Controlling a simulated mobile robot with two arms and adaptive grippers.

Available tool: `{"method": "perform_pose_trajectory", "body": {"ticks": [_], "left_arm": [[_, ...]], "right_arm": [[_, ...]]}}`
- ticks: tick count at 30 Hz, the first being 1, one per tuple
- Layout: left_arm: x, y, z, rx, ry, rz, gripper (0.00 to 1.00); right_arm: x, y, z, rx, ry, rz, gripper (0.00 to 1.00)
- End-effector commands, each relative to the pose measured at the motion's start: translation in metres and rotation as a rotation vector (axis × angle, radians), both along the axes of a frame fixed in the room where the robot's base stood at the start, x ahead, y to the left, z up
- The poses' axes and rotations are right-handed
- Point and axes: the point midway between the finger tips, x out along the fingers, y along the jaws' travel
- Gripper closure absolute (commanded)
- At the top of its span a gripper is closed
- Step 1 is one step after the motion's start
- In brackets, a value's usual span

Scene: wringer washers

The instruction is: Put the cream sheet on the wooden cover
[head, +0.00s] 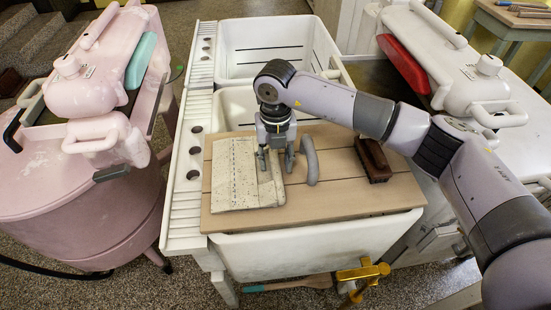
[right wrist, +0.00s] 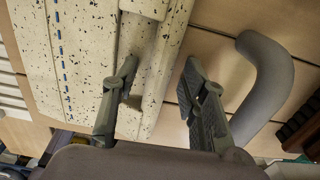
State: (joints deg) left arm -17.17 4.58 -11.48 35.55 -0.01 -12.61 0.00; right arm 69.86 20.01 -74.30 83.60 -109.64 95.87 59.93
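The cream sheet (head: 234,175), speckled dark with a blue dashed line, lies flat and folded on the left part of the wooden cover (head: 345,195). The cover lies across the front of the white double tub. My right gripper (head: 276,162) is pointed down at the right edge of the sheet. In the right wrist view my right gripper (right wrist: 160,72) has its fingers apart, with a ridged edge strip of the cream sheet (right wrist: 85,60) between or below them. I cannot tell whether the fingers touch it. My left gripper is not in view.
A grey curved handle (head: 310,160) lies just right of the gripper, and a brown brush-like block (head: 373,160) farther right on the cover. A pink wringer washer (head: 80,190) stands left, a white one (head: 455,70) right. A brass tap (head: 362,273) is at the front.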

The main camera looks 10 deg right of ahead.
Motion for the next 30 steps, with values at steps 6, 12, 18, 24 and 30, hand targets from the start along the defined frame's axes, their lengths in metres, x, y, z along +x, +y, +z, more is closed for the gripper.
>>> {"method": "perform_pose_trajectory", "body": {"ticks": [6, 12, 18, 24, 30], "left_arm": [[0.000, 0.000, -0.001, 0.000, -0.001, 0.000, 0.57], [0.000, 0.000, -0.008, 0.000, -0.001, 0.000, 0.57], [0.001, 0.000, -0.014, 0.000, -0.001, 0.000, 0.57], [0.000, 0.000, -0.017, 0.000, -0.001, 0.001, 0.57], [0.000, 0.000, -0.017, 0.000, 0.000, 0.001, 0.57]], "right_arm": [[0.001, 0.000, 0.009, 0.002, -0.003, 0.001, 0.60], [0.002, 0.000, 0.046, 0.002, -0.006, 0.000, 0.60], [0.001, 0.000, 0.088, 0.001, -0.004, 0.000, 0.60], [0.001, 0.000, 0.114, 0.000, -0.001, 0.000, 0.60], [0.000, 0.000, 0.122, 0.000, -0.001, 0.000, 0.60]]}}
